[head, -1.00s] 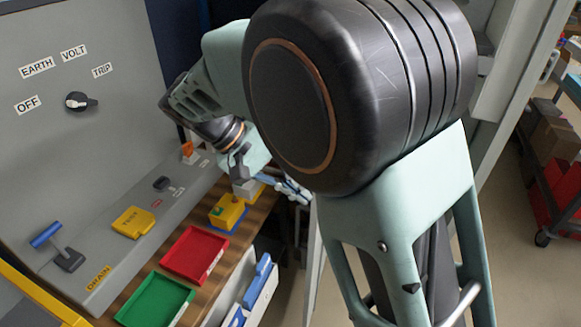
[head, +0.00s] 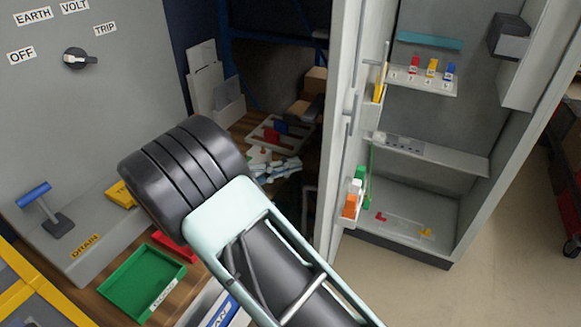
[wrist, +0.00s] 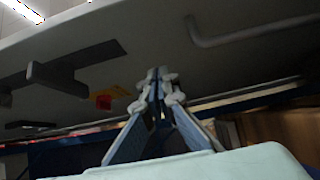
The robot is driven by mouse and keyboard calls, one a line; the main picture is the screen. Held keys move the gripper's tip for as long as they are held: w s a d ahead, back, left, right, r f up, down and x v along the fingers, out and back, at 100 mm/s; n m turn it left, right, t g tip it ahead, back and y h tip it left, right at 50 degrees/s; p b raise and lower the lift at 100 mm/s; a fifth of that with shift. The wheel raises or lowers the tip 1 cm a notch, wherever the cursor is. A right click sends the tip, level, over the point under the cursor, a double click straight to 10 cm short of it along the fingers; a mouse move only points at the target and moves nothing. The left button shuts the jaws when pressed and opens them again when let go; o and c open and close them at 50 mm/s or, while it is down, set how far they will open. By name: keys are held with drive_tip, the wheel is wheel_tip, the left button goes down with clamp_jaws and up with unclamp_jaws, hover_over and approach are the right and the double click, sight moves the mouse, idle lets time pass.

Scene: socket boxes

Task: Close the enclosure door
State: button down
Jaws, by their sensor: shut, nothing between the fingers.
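The grey enclosure (head: 410,205) stands open at the right in the head view, its shelves and inside showing. A pale upright panel, which looks like its door (head: 346,90), stands at the opening's left side, with small coloured parts along it. My gripper (head: 285,170) is left of that panel, apart from it in the picture, partly hidden behind my arm. In the wrist view my gripper (wrist: 158,90) has its blue-grey fingers together with nothing between them. A large grey surface with a bent bar fills the top there; I cannot tell which thing it is.
The console with a black knob (head: 80,58) stands at the left. A green tray (head: 140,280) and a red tray, mostly hidden by my arm, are on the wooden bench. A blue-framed rack (head: 228,60) is behind. Open floor (head: 500,240) lies at the right.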

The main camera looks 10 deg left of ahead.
drive_tip(key=x, duration=0.7)
drive_tip(key=shift+d, duration=0.2)
